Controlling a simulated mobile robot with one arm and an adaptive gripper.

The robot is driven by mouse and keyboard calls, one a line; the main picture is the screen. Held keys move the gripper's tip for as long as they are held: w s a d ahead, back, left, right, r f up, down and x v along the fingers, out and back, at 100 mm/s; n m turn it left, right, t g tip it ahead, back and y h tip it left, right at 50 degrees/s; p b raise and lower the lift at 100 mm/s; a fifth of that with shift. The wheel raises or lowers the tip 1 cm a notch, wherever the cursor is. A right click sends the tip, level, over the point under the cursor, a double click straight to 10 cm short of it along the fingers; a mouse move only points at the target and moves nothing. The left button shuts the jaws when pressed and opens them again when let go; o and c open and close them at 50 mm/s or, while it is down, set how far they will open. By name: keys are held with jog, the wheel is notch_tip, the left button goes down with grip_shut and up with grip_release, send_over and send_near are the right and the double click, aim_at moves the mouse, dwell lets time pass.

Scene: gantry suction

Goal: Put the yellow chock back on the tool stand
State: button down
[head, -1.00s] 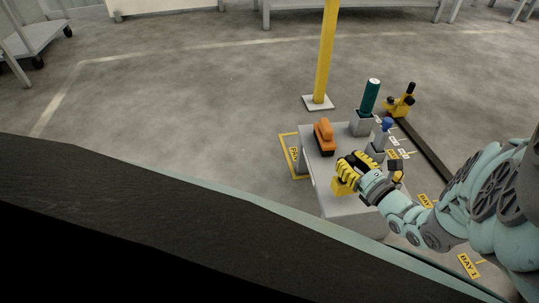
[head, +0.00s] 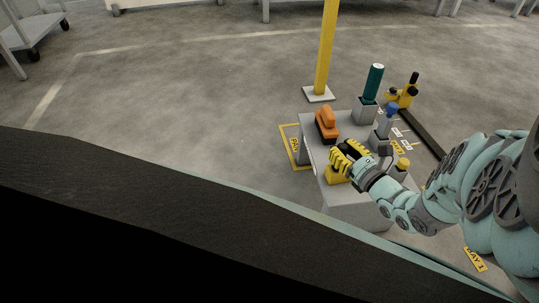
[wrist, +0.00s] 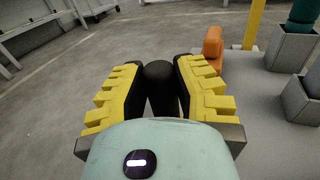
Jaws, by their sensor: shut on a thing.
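The yellow chock (head: 335,174) is at my gripper (head: 349,154), low over the near left part of the grey tool stand (head: 347,205) in the head view. I cannot tell whether its underside touches the stand's top. In the wrist view my gripper (wrist: 160,88) has its yellow ribbed fingers closed around a dark upright handle (wrist: 160,85). The chock's yellow body is hidden there.
An orange tool (head: 326,124) sits behind the gripper on the stand. A teal cylinder (head: 374,84) and a blue-topped piece (head: 390,112) stand to the right. A yellow post (head: 326,50) rises behind. Open floor lies left.

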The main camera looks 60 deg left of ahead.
jog(key=c, duration=0.9)
grip_release()
jog(key=shift+o, duration=0.2)
jog(key=shift+d, duration=0.1)
jog(key=shift+r+p, duration=0.25)
jog(key=shift+p, duration=0.05)
jog(key=d+p, duration=0.3)
jog(key=d, duration=0.9)
jog(key=shift+s+f, duration=0.2)
jog(key=shift+s, duration=0.25)
